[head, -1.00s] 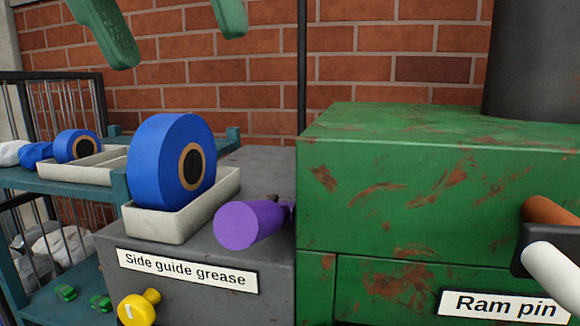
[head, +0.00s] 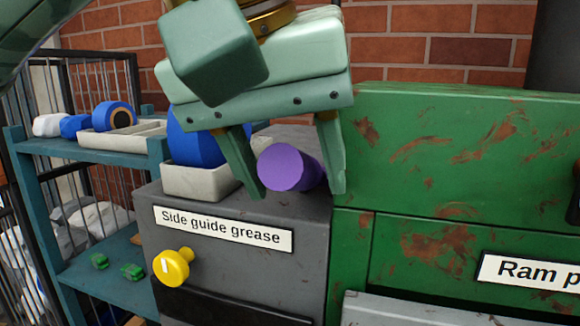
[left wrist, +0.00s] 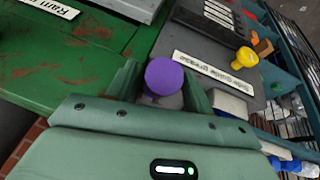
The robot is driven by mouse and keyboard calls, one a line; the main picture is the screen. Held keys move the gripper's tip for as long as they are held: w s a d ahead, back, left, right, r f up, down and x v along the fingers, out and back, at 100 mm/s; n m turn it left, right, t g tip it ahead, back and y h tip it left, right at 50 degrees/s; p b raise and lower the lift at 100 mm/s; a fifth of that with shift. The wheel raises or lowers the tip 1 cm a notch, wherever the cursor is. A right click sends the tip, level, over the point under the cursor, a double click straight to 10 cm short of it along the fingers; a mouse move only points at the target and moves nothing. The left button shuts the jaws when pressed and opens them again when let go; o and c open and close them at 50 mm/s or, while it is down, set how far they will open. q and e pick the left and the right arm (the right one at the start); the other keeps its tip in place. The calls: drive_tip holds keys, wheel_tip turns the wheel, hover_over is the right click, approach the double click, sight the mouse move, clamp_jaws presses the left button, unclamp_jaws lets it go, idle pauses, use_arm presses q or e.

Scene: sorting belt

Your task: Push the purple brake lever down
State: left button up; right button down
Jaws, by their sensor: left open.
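The purple brake lever (head: 284,168) points out toward me as a thick round handle above the grey cabinet (head: 305,225), beside the green machine. My left gripper (head: 300,192) is over it from above, open, with one finger on each side of the lever. In the left wrist view the lever's round end (left wrist: 164,76) lies between the two fingers of the left gripper (left wrist: 160,82). I cannot tell whether a finger touches it. The lever's rear part is hidden. My right gripper is not in view.
The rusty green machine (head: 440,150) stands close on the right. A blue roll (head: 192,145) in a pale tray (head: 195,182) stands just left of the gripper. A yellow knob (head: 172,266) sticks out of the cabinet front. A teal shelf (head: 95,215) is further left.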

use_arm(q)
drive_tip(key=shift+w+d+f, duration=0.1)
drive_tip(key=shift+d, duration=0.05)
clamp_jaws()
drive_tip(key=shift+f+t+b, duration=0.3)
drive_tip(key=shift+f+b, duration=0.25)
drive_tip(key=shift+b, duration=0.1)
wheel_tip(320, 180, down, 9)
drive_tip(key=t+h+b, duration=0.1)
drive_tip(key=t+b, duration=0.2)
drive_tip(key=b, duration=0.4)
drive_tip(key=t+h+b, duration=0.2)
drive_tip(key=t+b, duration=0.2)
drive_tip(key=b, duration=0.3)
drive_tip(key=shift+r+m, duration=0.1)
drive_tip(key=shift+m, duration=0.2)
drive_tip(key=shift+t+b, duration=0.4)
drive_tip(key=shift+b, duration=0.7)
drive_tip(key=shift+f, duration=0.2)
unclamp_jaws()
